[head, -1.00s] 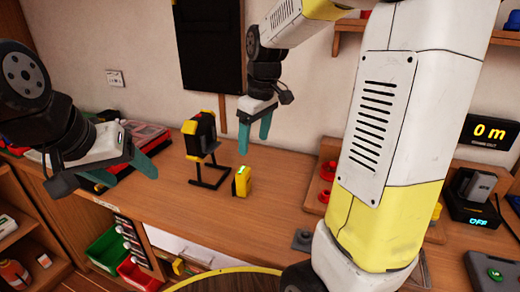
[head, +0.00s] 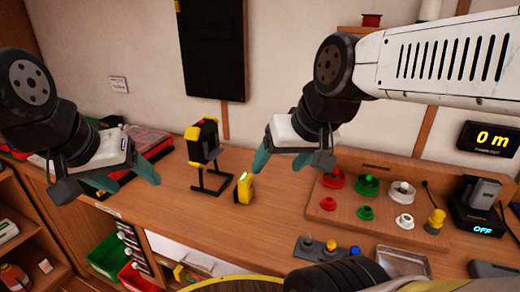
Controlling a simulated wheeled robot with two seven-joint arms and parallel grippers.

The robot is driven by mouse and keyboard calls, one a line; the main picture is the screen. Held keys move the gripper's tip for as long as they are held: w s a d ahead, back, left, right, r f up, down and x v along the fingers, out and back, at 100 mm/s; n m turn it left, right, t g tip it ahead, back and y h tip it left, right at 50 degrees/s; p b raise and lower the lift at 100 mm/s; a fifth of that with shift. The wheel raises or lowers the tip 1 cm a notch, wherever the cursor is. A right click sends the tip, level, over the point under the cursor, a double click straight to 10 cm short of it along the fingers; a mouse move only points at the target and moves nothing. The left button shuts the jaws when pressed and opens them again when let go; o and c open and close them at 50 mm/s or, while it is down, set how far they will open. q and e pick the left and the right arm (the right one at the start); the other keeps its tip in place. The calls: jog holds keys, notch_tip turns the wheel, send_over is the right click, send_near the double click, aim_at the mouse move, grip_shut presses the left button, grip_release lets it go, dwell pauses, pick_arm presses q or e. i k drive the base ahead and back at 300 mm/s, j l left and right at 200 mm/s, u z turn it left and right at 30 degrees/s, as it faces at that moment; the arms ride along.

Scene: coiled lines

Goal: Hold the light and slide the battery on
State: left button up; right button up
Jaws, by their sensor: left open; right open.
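The work light (head: 203,146), black and yellow with a red spot on top, stands upright on a black frame stand on the wooden bench. The battery (head: 243,189), a yellow and black block with a small green light on top, stands on the bench to the right of the light's stand. My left gripper (head: 128,187) is open and empty, left of the light and apart from it. My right gripper (head: 285,160) is open and empty, just to the right of and above the battery; I cannot tell whether a finger touches it.
A wooden board (head: 375,203) with red, green and white round parts lies to the right. A charger (head: 474,206) with a grey block stands at far right, below a display reading 0 m (head: 490,137). A green bin (head: 107,254) sits below the bench front.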

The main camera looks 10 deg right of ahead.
aim_at(243, 193)
jog(key=i+j, duration=0.15)
jog(key=j, duration=0.25)
jog(key=i+j, duration=0.1)
jog(key=j, duration=0.3)
jog(key=i+j, duration=0.15)
jog(key=j, duration=0.2)
jog(key=j+z, duration=0.25)
jog(key=z, duration=0.25)
jog(key=i+j+z, duration=0.1)
jog(key=j+z, duration=0.25)
jog(key=z, duration=0.15)
jog(key=j+z, duration=0.25)
jog(key=z, duration=0.25)
